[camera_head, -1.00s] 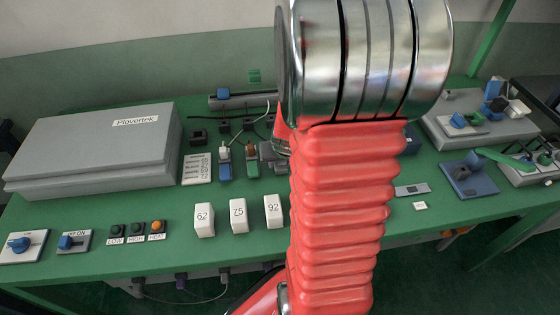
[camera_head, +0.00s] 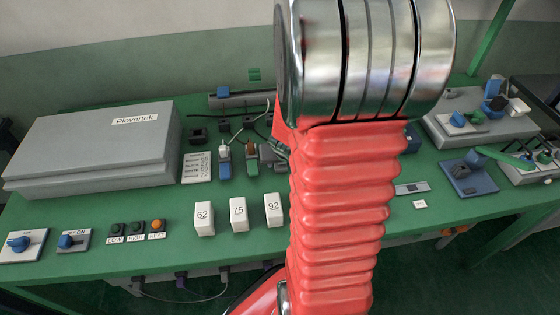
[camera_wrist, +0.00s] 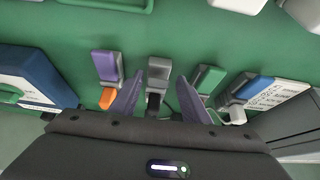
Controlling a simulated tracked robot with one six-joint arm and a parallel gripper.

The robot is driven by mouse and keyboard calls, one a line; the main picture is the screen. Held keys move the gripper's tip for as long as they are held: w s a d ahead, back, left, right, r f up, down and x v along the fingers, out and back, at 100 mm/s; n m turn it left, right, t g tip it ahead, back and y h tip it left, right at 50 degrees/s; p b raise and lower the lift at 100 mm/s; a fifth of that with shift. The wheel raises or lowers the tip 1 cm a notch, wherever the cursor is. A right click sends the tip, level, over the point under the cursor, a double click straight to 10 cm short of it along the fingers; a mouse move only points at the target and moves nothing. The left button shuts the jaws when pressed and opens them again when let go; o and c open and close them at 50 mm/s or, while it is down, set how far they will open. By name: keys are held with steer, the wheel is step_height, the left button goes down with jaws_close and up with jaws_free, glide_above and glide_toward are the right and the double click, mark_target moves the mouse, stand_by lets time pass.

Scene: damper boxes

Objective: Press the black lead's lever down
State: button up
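In the wrist view, a grey lever block (camera_wrist: 159,70) with a black part (camera_wrist: 154,102) on its near side lies between the fingertips of my gripper (camera_wrist: 160,84). The two dark fingers stand apart on either side of it, with nothing held. I cannot tell whether they touch anything or how high they are. A purple lever (camera_wrist: 107,66) with an orange lead is left of it, and a green lever (camera_wrist: 210,78) is right of it. In the head view my arm hides most of this spot.
White blocks marked 62 (camera_head: 204,218), 75 (camera_head: 239,214) and 92 (camera_head: 273,209) stand in front. A large grey Plovertek box (camera_head: 95,150) fills the left.

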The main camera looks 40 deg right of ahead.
steer(key=shift+s+r, duration=0.15)
steer(key=shift+r, duration=0.1)
stand_by(0.3)
steer(key=v, duration=1.3)
stand_by(0.7)
steer(key=shift+s+a, duration=0.1)
steer(key=shift+c, duration=0.2)
